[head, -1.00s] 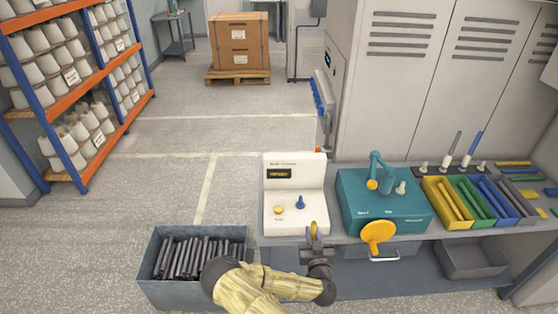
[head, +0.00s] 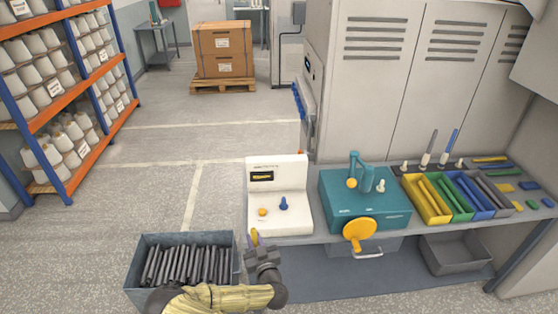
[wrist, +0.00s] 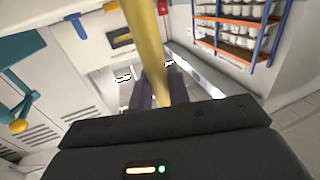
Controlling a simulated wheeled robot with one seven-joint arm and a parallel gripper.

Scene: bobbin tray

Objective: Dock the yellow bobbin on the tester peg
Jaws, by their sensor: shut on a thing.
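The yellow bobbin (head: 253,238) is held upright in my gripper (head: 258,246), at the front left of the white tester (head: 292,226). It also shows in the wrist view as a long yellow shaft (wrist: 145,50) between dark fingers (wrist: 165,90). My gripper is shut on it. The bobbin's lower end is hidden by my gripper in the head view. A blue peg (head: 283,204) stands on the tester's deck, to the right of a round yellow-orange button (head: 262,212). The bobbin is apart from the peg. The peg also shows in the wrist view (wrist: 76,24).
A teal machine (head: 335,210) with a yellow handwheel (head: 359,233) stands right of the tester. Coloured bins with sticks (head: 425,200) sit farther right. A grey crate (head: 181,241) of dark rods is on the floor at the left. A shelf (head: 60,188) of cones stands far left.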

